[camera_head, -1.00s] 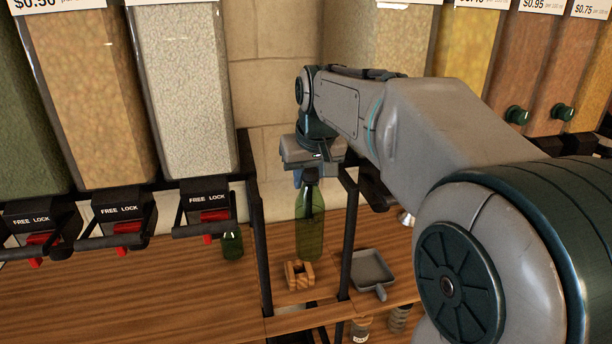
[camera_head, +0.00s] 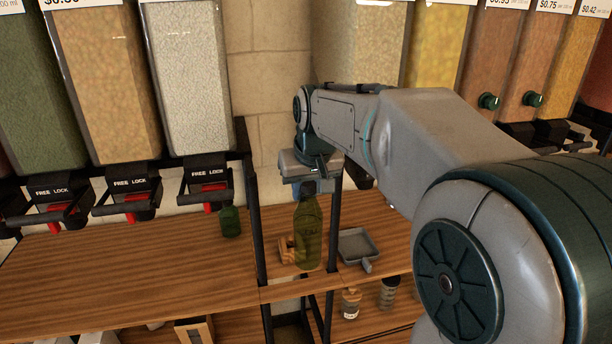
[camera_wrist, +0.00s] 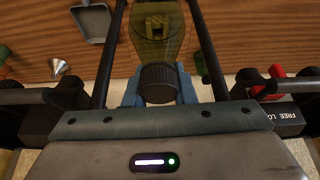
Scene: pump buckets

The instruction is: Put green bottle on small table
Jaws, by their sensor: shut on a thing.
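A tall green bottle (camera_head: 309,236) hangs upright in my gripper (camera_head: 307,187), between two dark posts of the dispenser rack. My gripper is shut on the bottle near its top. In the wrist view the bottle (camera_wrist: 160,40) points away from the camera, with its dark cap (camera_wrist: 159,84) between the blue fingers (camera_wrist: 160,92). A smaller dark green bottle (camera_head: 230,221) stands on the wooden counter to the left. I cannot tell which surface is the small table.
A wooden block holder (camera_head: 286,250) sits just behind the held bottle. A grey scoop tray (camera_head: 357,246) lies to its right. Dispensers with red-levered spouts (camera_head: 207,190) line the back. The wooden counter (camera_head: 130,275) at left is largely clear. Jars (camera_head: 350,302) stand on a lower shelf.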

